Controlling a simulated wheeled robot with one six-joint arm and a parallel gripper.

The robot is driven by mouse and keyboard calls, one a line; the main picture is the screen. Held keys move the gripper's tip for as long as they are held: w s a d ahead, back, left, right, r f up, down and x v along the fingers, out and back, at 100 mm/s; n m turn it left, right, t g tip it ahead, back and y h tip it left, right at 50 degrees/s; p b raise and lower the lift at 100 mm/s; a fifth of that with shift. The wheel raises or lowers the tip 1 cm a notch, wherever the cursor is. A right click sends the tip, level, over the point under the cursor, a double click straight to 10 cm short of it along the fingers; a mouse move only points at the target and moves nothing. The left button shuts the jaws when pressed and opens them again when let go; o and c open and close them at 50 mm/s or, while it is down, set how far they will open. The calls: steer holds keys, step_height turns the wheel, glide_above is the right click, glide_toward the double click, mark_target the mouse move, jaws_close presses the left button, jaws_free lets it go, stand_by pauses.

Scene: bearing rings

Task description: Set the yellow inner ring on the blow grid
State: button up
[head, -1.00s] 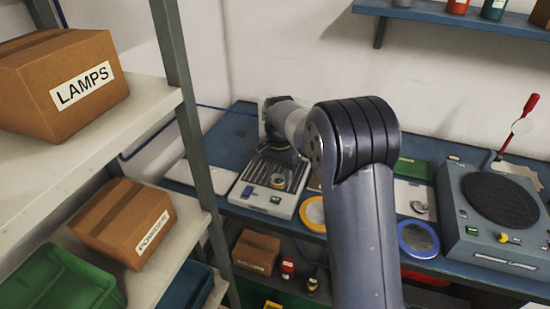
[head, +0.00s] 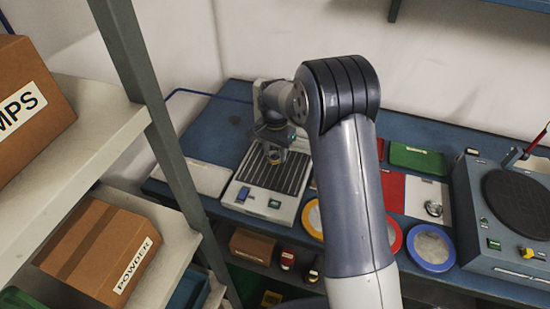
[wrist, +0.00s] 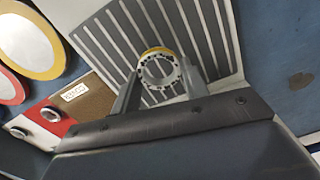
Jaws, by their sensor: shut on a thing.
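The yellow inner ring (wrist: 157,72) is a short metal ring with a yellow band and small dots around its face. My gripper (wrist: 160,84) is shut on it, one finger on each side, in the wrist view. In the head view the ring (head: 275,159) shows small below my gripper (head: 274,150). The blow grid (head: 259,172), a pale unit with dark slats, lies under the ring. It fills the upper middle of the wrist view (wrist: 205,40). I cannot tell whether the ring touches the slats or hangs just above them.
A pale flat plate (head: 198,178) lies left of the grid. Yellow-rimmed (head: 308,232), red-rimmed (head: 401,236) and blue-rimmed (head: 431,269) round dishes are to the right. A machine with a black disc (head: 520,203) stands far right. A shelf post (head: 160,120) rises at left.

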mark_target(275, 167)
steer(key=shift+f, duration=1.95)
steer(key=shift+f, duration=0.15)
steer(key=o, duration=1)
step_height(275, 167, up, 12)
steer(key=shift+r+b, duration=0.2)
steer(key=shift+b, duration=0.1)
